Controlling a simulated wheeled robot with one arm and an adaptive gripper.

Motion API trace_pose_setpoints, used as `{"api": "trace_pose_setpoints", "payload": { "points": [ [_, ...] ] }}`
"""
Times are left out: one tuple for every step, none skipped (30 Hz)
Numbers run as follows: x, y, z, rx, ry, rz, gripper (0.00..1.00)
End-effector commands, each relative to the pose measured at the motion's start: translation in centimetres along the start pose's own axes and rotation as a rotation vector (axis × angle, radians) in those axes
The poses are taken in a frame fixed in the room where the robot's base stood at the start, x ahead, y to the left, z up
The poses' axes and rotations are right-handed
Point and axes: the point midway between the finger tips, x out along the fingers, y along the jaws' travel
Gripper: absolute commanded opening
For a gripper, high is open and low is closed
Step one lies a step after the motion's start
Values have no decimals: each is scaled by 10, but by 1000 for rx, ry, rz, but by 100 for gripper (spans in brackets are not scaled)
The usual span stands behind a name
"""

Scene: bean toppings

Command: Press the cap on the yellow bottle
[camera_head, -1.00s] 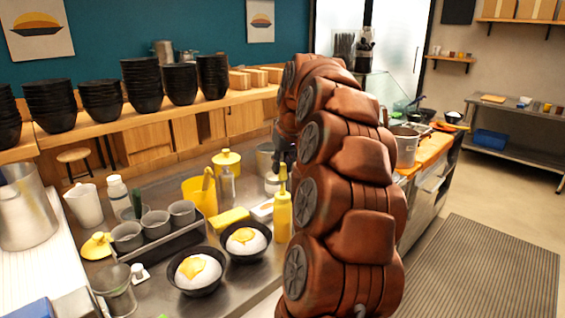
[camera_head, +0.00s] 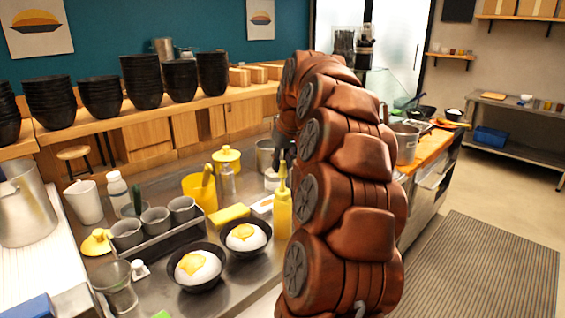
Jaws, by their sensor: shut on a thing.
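The yellow bottle (camera_head: 283,214) stands upright on the steel counter, just left of my arm. Its narrow yellow cap (camera_head: 283,180) points up. My gripper (camera_head: 283,157) is a dark shape pointing down at the top of this cap. It is shut on the cap, though the fingertips are small and partly hidden by my arm, so the exact contact is unclear.
Two black bowls of rice with yellow topping (camera_head: 198,268) (camera_head: 246,237) sit left of the bottle. Behind are a yellow container (camera_head: 200,195), a yellow-lidded jar (camera_head: 227,160) and a yellow block (camera_head: 229,213). A rack of grey cups (camera_head: 160,251) stands farther left.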

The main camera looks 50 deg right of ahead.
Motion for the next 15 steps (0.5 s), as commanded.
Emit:
{"api": "trace_pose_setpoints", "payload": {
  "points": [
    [0,0,0,0,0,0,12],
    [1,0,0,0,0,0,12],
    [1,0,1,0,0,0,12],
    [2,0,1,0,0,0,12],
    [3,0,1,0,0,0,12],
    [4,0,2,0,0,0,12],
    [4,0,2,0,0,0,12],
    [5,0,2,0,0,0,12],
    [6,0,3,0,0,0,12],
    [7,0,3,0,1,0,12],
    [8,0,3,0,1,0,12],
    [9,0,4,0,1,0,12],
    [10,0,4,0,1,0,12],
    [10,0,4,1,1,0,12],
    [11,0,5,1,1,0,12]
  ]
}}
